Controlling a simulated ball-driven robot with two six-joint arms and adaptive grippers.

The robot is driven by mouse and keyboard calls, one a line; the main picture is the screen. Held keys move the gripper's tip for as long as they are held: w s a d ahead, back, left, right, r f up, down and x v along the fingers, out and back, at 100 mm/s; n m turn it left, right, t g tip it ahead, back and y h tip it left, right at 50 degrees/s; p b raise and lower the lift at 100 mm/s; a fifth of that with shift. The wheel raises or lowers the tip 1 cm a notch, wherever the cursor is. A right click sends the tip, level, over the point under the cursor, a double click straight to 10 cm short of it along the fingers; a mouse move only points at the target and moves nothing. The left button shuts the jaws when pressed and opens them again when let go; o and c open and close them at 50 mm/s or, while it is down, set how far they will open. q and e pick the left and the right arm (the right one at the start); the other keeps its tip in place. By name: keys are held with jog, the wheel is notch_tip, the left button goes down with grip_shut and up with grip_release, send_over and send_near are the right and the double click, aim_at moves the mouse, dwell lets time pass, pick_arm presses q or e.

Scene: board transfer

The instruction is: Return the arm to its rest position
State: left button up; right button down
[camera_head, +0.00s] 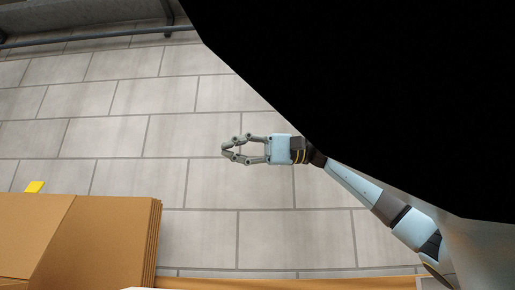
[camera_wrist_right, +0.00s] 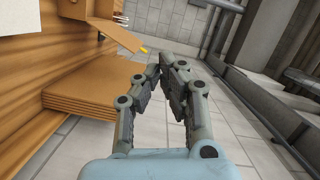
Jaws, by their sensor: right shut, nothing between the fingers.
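My right gripper (camera_head: 226,150) is shut with nothing between its fingers. In the head view its arm (camera_head: 357,184) comes in from the lower right and the gripper points left over the grey tiled floor. In the right wrist view the gripper (camera_wrist_right: 172,62) also shows, its fingertips together in front of the floor and clear of other things. My left gripper is not in view.
A stack of brown boards (camera_head: 110,240) lies at the lower left; it also shows in the wrist view (camera_wrist_right: 88,92). A small yellow piece (camera_head: 34,187) is beside it. A large black area covers the upper right. Pipes run along the wall (camera_head: 80,40). Tiled floor around the gripper is clear.

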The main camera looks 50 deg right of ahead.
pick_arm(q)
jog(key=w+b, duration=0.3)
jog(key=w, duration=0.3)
pick_arm(e)
jog(key=s+d+r, duration=0.2)
jog(key=s+d, duration=0.2)
jog(key=s, duration=0.2)
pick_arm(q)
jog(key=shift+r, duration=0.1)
pick_arm(e)
jog(key=shift+s, duration=0.1)
